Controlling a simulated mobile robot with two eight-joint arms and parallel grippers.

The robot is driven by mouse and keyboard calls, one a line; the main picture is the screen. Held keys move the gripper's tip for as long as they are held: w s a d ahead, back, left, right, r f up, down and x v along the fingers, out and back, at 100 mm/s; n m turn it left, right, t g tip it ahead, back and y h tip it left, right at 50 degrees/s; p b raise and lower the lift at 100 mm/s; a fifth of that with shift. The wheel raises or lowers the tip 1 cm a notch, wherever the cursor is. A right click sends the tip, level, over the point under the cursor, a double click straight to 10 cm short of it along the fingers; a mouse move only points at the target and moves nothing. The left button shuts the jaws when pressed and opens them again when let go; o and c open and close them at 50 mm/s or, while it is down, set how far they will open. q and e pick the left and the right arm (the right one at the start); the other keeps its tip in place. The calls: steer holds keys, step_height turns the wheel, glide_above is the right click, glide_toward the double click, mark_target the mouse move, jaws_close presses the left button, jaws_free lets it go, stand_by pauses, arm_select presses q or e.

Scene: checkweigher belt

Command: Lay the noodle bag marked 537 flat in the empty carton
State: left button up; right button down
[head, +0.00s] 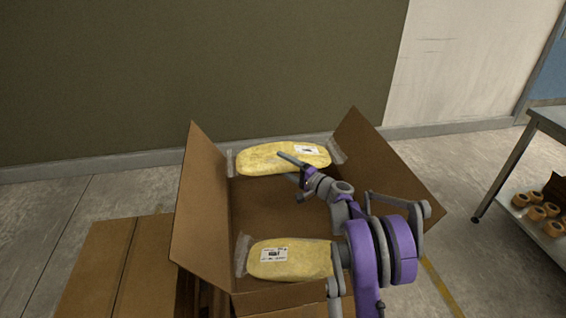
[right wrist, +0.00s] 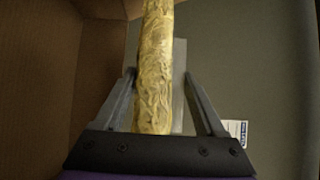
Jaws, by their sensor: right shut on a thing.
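A yellow noodle bag (head: 262,158) with clear ends and a white label is at the far side of the open carton (head: 205,200). My right gripper (head: 290,167) is shut on this bag, one finger over its face. In the right wrist view the bag (right wrist: 155,85) stands edge-on between the fingers (right wrist: 160,100). A second yellow bag (head: 300,262) with a white label is at the carton's near end, partly hidden by my right arm. The label numbers are too small to read. My left gripper is not in view.
The carton's side flaps (head: 385,165) stand out left and right. Another brown carton (head: 100,270) is at the lower left. A metal table (head: 545,120) with tape rolls (head: 535,212) on its lower shelf stands at the right. A wall is behind.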

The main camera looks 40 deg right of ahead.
step_height(320, 180, down, 6)
steer(key=b, duration=0.3)
steer(key=shift+b, duration=0.35)
steer(key=shift+f, duration=0.1)
jaws_free()
steer(key=s+d+p, duration=0.1)
steer(key=s, duration=0.6)
steer(key=shift+s, duration=0.25)
